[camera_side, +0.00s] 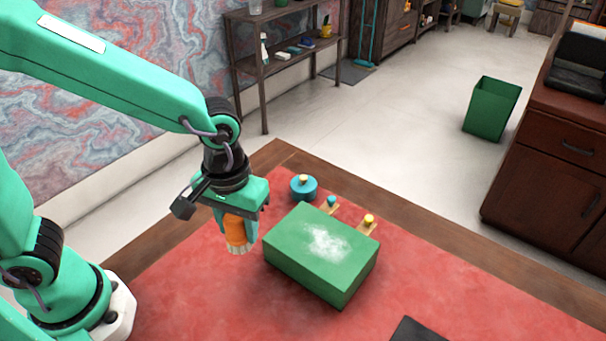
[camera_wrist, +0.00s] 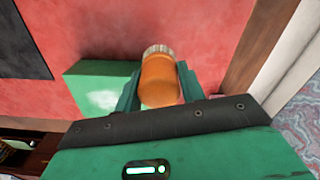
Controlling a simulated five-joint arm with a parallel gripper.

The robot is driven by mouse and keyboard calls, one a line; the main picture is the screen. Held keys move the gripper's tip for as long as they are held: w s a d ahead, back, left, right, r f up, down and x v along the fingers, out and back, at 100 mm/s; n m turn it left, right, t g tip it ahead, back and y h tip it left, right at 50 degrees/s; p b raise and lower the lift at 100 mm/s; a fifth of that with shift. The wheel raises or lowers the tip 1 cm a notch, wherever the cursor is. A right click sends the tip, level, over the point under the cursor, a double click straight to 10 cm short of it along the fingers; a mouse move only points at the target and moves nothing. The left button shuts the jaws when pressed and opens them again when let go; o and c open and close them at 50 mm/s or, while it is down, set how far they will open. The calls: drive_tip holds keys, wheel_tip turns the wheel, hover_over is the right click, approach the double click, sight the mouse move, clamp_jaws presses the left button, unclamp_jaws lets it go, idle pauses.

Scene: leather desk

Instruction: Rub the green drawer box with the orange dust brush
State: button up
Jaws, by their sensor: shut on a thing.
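The green drawer box (camera_side: 295,256) sits on the red desk top, with a whitish dusty patch (camera_side: 326,241) on its top. The box also shows in the wrist view (camera_wrist: 84,82), partly hidden by my gripper. The orange dust brush (camera_side: 236,232) has pale bristles at its lower end. My gripper (camera_side: 238,218) is shut on the brush and holds it bristles down, just left of the box in the side view. In the wrist view the brush (camera_wrist: 159,82) sits between the two fingers. The bristles look apart from the box.
Two small wooden pieces with a blue knob (camera_side: 331,201) and a yellow knob (camera_side: 368,220) are at the box's far side. A dark flat object (camera_side: 414,330) lies at the front. Red desk right of the box is clear.

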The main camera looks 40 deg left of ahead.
drive_tip(key=shift+w+d, duration=0.1)
drive_tip(key=shift+w, duration=0.05)
drive_tip(key=shift+w+d+r, duration=0.25)
drive_tip(key=shift+w+d, duration=0.2)
drive_tip(key=w+d+r, duration=0.4)
drive_tip(key=w+d, duration=0.7)
drive_tip(key=d, duration=0.3)
drive_tip(key=shift+f, duration=0.15)
